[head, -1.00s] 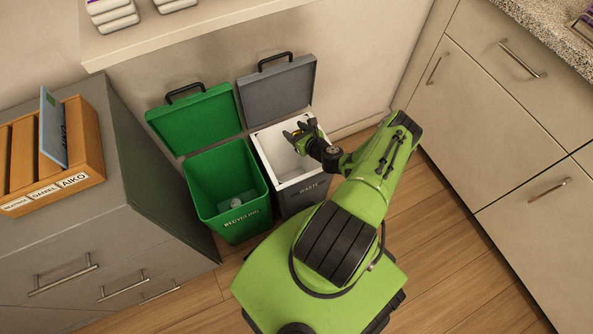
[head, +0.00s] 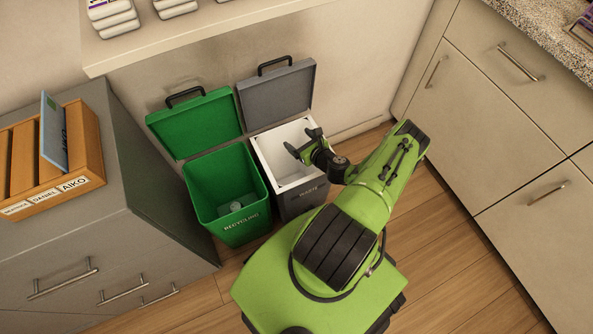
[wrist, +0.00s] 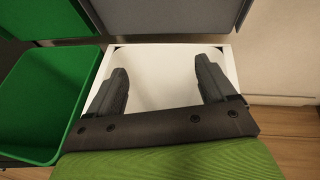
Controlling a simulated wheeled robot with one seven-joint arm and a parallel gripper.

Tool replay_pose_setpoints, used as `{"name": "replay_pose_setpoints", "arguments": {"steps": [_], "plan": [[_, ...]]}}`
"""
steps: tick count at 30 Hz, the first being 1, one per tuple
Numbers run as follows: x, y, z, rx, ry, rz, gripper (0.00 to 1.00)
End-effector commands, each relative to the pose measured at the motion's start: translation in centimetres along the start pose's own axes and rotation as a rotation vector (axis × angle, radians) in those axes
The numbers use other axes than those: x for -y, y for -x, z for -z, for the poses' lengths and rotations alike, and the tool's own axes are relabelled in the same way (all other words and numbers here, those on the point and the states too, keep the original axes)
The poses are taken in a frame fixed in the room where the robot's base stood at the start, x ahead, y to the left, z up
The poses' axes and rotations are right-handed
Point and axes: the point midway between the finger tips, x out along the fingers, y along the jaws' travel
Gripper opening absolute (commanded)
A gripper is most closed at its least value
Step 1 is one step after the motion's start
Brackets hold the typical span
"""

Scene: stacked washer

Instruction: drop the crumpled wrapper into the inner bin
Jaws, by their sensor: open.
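The grey waste bin (head: 303,201) stands open with a white inner bin (head: 278,168) set inside it. My gripper (head: 302,141) is over the white inner bin, its two dark fingers spread apart and empty. In the wrist view the gripper (wrist: 160,75) is open above the white inner bin (wrist: 160,60), with bare white surface between the fingers. The crumpled wrapper is not visible in either current view; parts of the inner bin are hidden by my gripper.
An open green recycling bin (head: 232,225) stands to the left, with a small pale item (head: 236,206) inside. Raised lids and a shelf (head: 210,32) are behind. A grey cabinet with a wooden sorter (head: 75,190) is at left, pale cabinets (head: 480,140) at right.

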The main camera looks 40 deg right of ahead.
Motion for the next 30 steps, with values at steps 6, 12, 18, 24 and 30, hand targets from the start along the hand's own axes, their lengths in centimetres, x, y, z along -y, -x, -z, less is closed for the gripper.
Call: {"name": "replay_pose_setpoints", "arguments": {"steps": [6, 12, 18, 24, 30], "plan": [[0.1, 6.7, -0.4, -0.003, -0.006, 0.003, 0.84], [0.1, 11.2, -0.3, -0.001, -0.002, 0.003, 0.84], [0.0, 12.8, -0.2, 0.001, 0.000, 0.001, 0.84], [0.0, 12.8, -0.1, 0.001, 0.001, 0.000, 0.84], [0.0, 12.7, -0.1, 0.000, 0.001, 0.000, 0.84]]}}
